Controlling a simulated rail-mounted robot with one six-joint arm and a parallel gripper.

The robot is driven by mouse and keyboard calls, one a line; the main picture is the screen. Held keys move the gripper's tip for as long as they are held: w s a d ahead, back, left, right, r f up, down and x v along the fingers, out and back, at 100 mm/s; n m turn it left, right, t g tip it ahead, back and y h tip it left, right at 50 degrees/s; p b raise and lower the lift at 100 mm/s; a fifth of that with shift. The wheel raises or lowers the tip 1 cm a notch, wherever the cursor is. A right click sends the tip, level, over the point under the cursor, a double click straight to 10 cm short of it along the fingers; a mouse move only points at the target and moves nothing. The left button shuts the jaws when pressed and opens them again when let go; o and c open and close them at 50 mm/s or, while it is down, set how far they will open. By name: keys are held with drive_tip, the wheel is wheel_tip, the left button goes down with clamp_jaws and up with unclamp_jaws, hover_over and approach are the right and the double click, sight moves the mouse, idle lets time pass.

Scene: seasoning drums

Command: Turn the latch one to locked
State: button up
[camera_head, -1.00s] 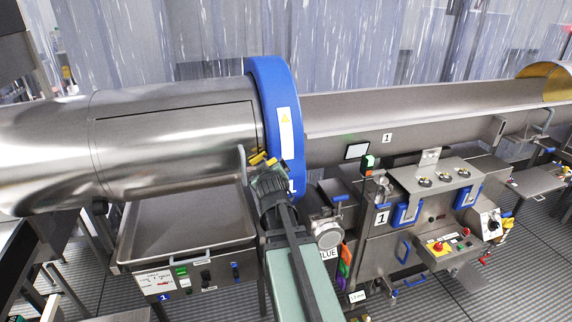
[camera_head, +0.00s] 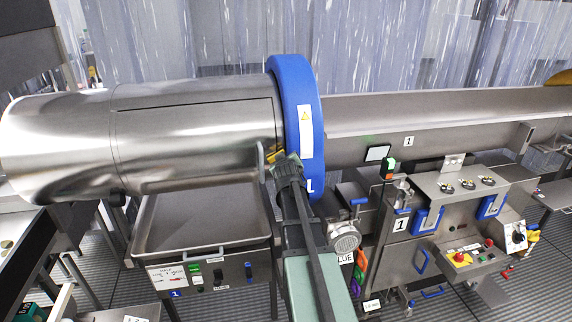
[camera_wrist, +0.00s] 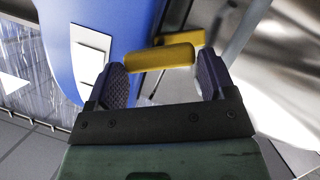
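The latch is a yellow handle (camera_wrist: 160,57) beside the blue ring (camera_wrist: 90,25) of the drum, seen in the wrist view. It lies roughly crosswise, with a second yellow piece behind its right end. My gripper (camera_wrist: 163,78) is open, its two dark padded fingers apart with the yellow handle just ahead of the gap. No grip on it shows. In the head view, my gripper (camera_head: 288,168) is at the lower left of the blue ring (camera_head: 300,90) and hides much of the yellow latch (camera_head: 275,157). No lock marking is readable.
A steel drum (camera_head: 190,140) extends left of the ring. A curved metal handle (camera_head: 261,160) stands close left of my gripper. A tray (camera_head: 200,215) lies below the drum. A control panel (camera_head: 455,185) with knobs and blue handles is at right.

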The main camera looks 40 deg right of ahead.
drive_tip(key=c, duration=0.5)
drive_tip(key=shift+o, duration=0.2)
drive_tip(key=shift+m, duration=0.3)
drive_tip(key=shift+s+d+m+t+y+p, duration=0.1)
drive_tip(key=shift+d+m+t+y+p, duration=0.15)
drive_tip(key=shift+m+y, duration=0.55)
drive_tip(key=shift+s+d+m+t+y+p, duration=0.15)
drive_tip(key=shift+m+y+p, duration=0.1)
drive_tip(key=shift+m+y, duration=0.55)
drive_tip(key=o, duration=0.9)
drive_tip(key=shift+w, duration=0.1)
drive_tip(key=shift+a+r, duration=0.1)
